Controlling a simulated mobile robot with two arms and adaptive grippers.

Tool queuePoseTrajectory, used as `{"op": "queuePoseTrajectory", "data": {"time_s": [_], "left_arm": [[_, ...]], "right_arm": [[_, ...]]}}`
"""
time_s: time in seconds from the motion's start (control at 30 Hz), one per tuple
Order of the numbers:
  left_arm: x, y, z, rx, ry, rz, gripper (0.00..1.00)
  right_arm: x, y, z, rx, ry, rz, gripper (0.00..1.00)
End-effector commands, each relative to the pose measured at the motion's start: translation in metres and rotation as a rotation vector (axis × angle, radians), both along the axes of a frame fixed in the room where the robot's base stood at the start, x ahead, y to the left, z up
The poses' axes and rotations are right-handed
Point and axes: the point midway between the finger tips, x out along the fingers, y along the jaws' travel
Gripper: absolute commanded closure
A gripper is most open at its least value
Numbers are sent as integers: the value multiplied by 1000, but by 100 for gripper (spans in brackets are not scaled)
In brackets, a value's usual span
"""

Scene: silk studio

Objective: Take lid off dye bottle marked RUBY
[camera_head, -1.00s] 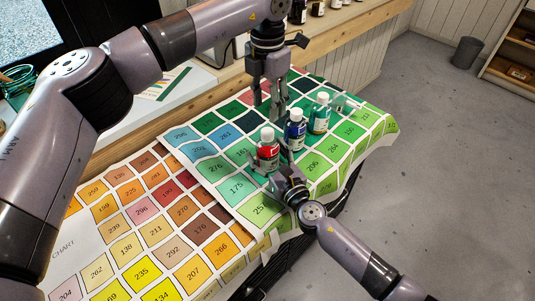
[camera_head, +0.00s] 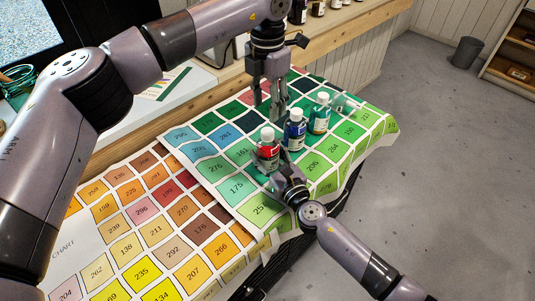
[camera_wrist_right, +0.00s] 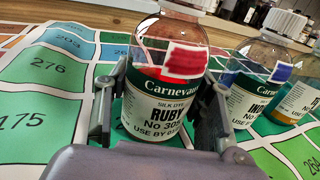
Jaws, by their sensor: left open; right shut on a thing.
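The RUBY dye bottle (camera_head: 268,152) is a clear bottle with red dye, a white lid and a green and white label. It stands upright on the green colour chart, its lid on. My right gripper (camera_head: 266,166) is shut on the bottle's body, one finger on each side, low down. My left gripper (camera_head: 271,113) is open and empty, fingers pointing down, behind and above the RUBY bottle and apart from it.
A blue dye bottle (camera_head: 295,132) and a teal one (camera_head: 319,117) stand in a row close to the right of RUBY, both with white lids. Number-marked colour charts (camera_head: 183,228) cover the table. More bottles (camera_head: 318,8) stand on the wooden ledge behind.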

Motion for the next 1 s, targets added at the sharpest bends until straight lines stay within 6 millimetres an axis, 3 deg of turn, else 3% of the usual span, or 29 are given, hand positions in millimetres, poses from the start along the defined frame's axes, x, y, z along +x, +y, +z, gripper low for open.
{"op": "queuePoseTrajectory", "data": {"time_s": [0.17, 0.33, 1.0], "left_arm": [[0, 0, 0, 0, 0, -37, 57], [0, 0, 0, 0, 0, -252, 57], [0, -1, 0, -1, 1, -1741, 57]], "right_arm": [[0, 0, 0, 0, 1, 0, 100], [0, 0, 0, 0, 1, 0, 100], [0, 0, 0, 0, 1, 0, 100]]}}
